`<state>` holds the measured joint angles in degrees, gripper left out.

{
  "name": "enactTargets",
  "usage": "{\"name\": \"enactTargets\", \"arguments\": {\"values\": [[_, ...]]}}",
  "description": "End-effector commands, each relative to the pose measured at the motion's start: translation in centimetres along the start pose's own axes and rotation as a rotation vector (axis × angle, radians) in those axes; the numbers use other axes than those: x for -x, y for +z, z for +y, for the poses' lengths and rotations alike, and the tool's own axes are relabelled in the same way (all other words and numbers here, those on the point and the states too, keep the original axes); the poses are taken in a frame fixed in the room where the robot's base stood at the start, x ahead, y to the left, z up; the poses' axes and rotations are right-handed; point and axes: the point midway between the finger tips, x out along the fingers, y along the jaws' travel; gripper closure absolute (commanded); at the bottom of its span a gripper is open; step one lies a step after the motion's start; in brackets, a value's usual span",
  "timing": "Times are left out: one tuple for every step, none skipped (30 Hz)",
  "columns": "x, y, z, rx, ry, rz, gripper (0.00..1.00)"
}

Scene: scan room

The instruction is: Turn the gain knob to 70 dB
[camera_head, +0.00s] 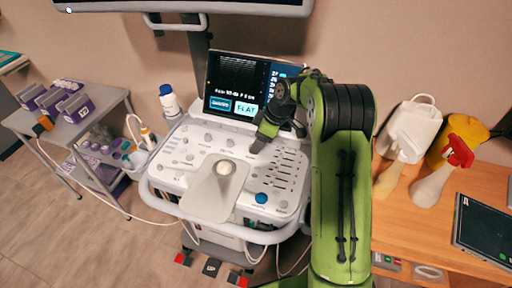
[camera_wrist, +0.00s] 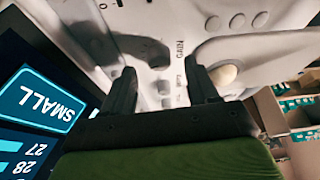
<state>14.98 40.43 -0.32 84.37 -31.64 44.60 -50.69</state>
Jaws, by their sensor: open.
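The light grey ultrasound console (camera_head: 180,160) fills the middle of the head view, with knobs, buttons and sliders on its panel. My gripper (camera_head: 258,146) points down over the panel's upper right part, just below the screen, and hides what lies under it. In the wrist view my gripper (camera_wrist: 160,70) has its two dark fingers apart over the panel (camera_wrist: 110,22). The printed word GAIN (camera_wrist: 180,47) shows beside the space between the fingertips. A shadow falls there, and I cannot tell whether the fingers touch a knob.
The console screen (camera_head: 235,80) stands behind the panel; its small readings are illegible. A cart (camera_head: 75,125) stands left.

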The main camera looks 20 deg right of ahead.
Motion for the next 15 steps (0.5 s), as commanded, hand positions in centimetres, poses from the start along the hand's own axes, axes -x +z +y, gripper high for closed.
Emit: {"name": "enactTargets", "arguments": {"values": [[-1.1,0.1,0.0,0.000,-0.002,-0.001,0.41],[-1.5,0.1,0.0,0.000,-0.002,-0.001,0.41],[-1.9,0.1,0.0,0.000,-0.001,0.000,0.41],[-2.1,0.0,0.0,0.001,0.000,0.000,0.41],[-2.3,0.0,0.0,0.001,0.000,0.000,0.41],[-2.4,0.0,0.0,0.000,0.000,0.000,0.41],[-2.5,0.0,0.0,0.000,0.001,0.000,0.41],[-2.5,0.0,0.0,0.000,0.001,0.000,0.41],[-2.5,0.0,0.0,0.000,0.001,0.000,0.41],[-2.5,0.0,0.0,0.000,0.001,0.000,0.41],[-2.5,0.0,0.0,0.000,0.001,0.000,0.41],[-2.5,0.0,0.0,-0.001,0.001,0.000,0.41],[-2.5,0.0,0.0,-0.001,0.001,0.000,0.41],[-2.5,0.0,0.0,-0.001,0.001,0.000,0.44],[-2.5,0.0,0.0,-0.001,0.001,0.000,0.50]]}}
